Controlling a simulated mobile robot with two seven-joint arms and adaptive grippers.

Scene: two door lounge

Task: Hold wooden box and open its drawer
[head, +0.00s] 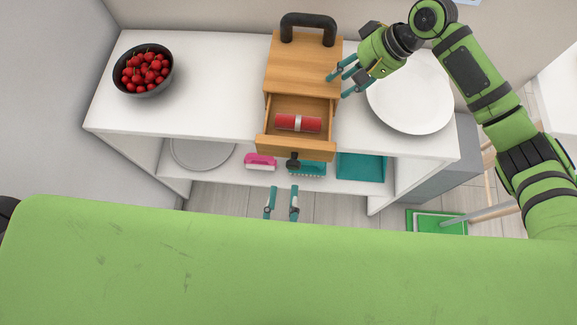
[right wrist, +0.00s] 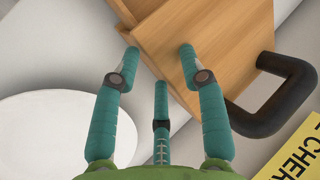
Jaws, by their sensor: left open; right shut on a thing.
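The wooden box (head: 290,66) stands on the white cabinet with a black handle (head: 309,20) on top. Its drawer (head: 266,140) is pulled out toward me, and a red roll with a pale band (head: 298,123) lies inside. A dark knob (head: 293,160) is on the drawer front. My right gripper (head: 338,84) is shut on the right side of the box; the box and handle also show in the right wrist view (right wrist: 225,35). The exact contact is hard to see. My left gripper (head: 282,190) is open and empty just in front of the knob, apart from it.
A dark bowl of red cherries (head: 145,84) stands on the left of the cabinet top (head: 215,75). A white plate (head: 415,95) lies at the right under my right arm. The shelf below holds a grey plate, a pink brush, a teal brush and a teal tray (head: 361,167).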

